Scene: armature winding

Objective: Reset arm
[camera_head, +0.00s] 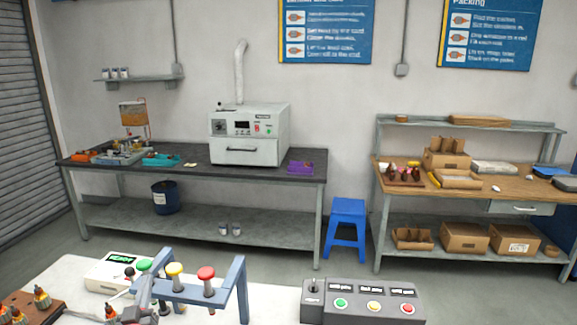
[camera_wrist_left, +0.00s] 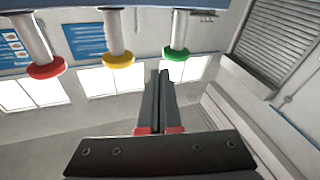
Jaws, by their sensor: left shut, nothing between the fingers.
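My left gripper (camera_head: 143,292) is low in the head view, close to the left end of a blue-grey rack (camera_head: 205,293). In the left wrist view its two dark fingers (camera_wrist_left: 160,78) are together with nothing between them. My right gripper is not in view.
A white table (camera_head: 65,268) holds the rack, a box with a green display (camera_head: 112,272) and a button panel (camera_head: 362,302). Small wound parts (camera_head: 42,298) stand at lower left. Behind are a dark workbench with an oven (camera_head: 250,133), a blue stool (camera_head: 347,220) and a packing bench (camera_head: 520,190).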

